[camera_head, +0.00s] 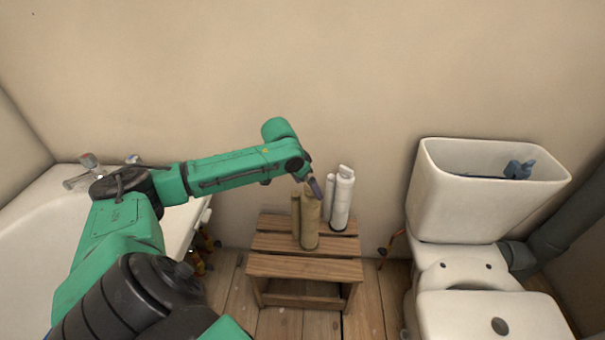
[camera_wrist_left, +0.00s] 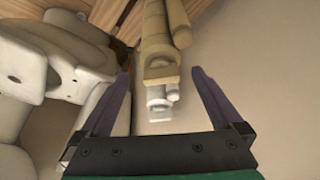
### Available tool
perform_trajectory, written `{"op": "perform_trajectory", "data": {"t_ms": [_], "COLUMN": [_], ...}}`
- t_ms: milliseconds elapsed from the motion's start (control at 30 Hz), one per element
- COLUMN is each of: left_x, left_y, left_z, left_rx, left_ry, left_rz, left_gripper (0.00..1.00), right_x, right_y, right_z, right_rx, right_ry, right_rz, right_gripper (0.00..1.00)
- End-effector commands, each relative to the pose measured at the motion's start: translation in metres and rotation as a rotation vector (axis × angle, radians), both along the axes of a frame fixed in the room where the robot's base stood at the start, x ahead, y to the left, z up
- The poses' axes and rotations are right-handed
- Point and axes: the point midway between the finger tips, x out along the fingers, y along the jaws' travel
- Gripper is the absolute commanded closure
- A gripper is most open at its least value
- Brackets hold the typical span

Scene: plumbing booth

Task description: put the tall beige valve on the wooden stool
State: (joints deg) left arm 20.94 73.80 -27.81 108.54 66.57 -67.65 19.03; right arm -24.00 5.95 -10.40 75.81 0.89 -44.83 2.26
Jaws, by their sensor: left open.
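The tall beige valve (camera_head: 310,226) stands upright on the wooden stool (camera_head: 303,268), as far as the head view shows. My left gripper (camera_head: 314,187) is at the valve's upper end, with a purple finger visible there. In the left wrist view my left gripper (camera_wrist_left: 160,72) is open, its two fingers apart on either side of the beige valve's end (camera_wrist_left: 159,52). I see no finger closed on the valve. My right gripper is in neither view.
A white valve (camera_head: 342,203) stands on the stool just right of the beige one; it also shows in the left wrist view (camera_wrist_left: 158,102). A toilet (camera_head: 490,208) stands to the right and a bathtub (camera_head: 30,240) to the left. The wall is close behind the stool.

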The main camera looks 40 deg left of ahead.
Motion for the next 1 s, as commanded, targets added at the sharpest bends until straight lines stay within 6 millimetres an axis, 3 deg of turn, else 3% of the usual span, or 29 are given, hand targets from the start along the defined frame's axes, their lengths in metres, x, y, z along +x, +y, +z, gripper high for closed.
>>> {"op": "perform_trajectory", "data": {"t_ms": [100,333,867,967,1000], "left_x": [-0.012,-0.021,-0.021,-0.025,-0.029], "left_y": [0.003,0.003,0.001,-0.022,-0.038], "left_z": [0.030,0.049,0.047,0.025,0.010], "left_rx": [0.006,0.001,0.000,-0.003,-0.006], "left_ry": [0.002,0.003,0.003,0.022,0.031], "left_rz": [0.000,0.000,-0.006,-0.065,-0.109], "left_gripper": [0.00,0.00,0.00,0.00,0.00], "right_x": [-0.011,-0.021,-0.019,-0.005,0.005], "right_y": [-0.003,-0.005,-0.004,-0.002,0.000], "right_z": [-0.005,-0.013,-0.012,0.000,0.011], "right_rx": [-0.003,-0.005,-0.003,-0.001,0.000], "right_ry": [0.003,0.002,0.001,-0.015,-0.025], "right_rz": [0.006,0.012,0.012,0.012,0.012], "right_gripper": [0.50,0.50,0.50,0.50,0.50]}}
